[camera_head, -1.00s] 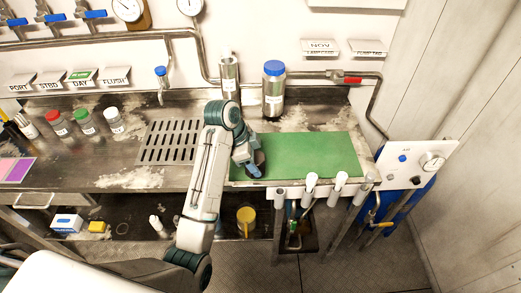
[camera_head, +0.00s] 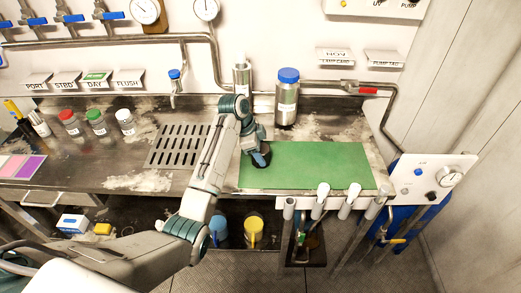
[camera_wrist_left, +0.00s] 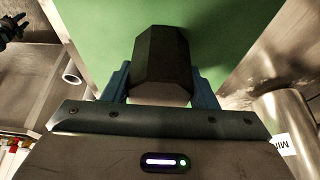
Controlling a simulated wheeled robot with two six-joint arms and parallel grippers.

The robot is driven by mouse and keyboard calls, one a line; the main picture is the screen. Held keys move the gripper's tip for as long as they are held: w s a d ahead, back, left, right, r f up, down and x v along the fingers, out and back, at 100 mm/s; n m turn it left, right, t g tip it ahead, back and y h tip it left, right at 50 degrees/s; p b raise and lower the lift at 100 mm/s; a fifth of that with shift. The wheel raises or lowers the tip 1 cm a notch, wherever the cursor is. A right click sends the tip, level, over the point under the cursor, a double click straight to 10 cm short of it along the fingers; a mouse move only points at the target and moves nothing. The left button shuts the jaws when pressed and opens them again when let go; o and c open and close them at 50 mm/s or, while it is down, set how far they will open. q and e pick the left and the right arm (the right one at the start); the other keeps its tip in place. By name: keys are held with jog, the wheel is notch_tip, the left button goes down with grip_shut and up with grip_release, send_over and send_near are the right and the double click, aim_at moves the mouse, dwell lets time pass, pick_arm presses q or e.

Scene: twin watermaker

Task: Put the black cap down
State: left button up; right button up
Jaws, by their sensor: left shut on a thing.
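My left gripper (camera_head: 259,151) is shut on a black cap (camera_head: 262,160) over the left end of the green mat (camera_head: 320,168). In the left wrist view the cap (camera_wrist_left: 160,58) is a dark, faceted block between the blue fingers (camera_wrist_left: 160,88), with the green mat (camera_wrist_left: 215,25) beyond it. I cannot tell whether the cap touches the mat.
A blue-capped bottle (camera_head: 287,100) and a steel cylinder (camera_head: 242,75) stand behind the mat. A slotted drain (camera_head: 180,146) lies to the left. White-ended tubes (camera_head: 323,192) line the front edge. The mat's middle and right are clear.

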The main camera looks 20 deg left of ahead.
pick_arm(q)
jog(key=o, duration=0.9)
jog(key=shift+f, duration=0.1)
jog(key=b+v, duration=0.2)
jog(key=v, duration=0.3)
jog(key=p+v, duration=0.5)
jog(key=v, duration=0.2)
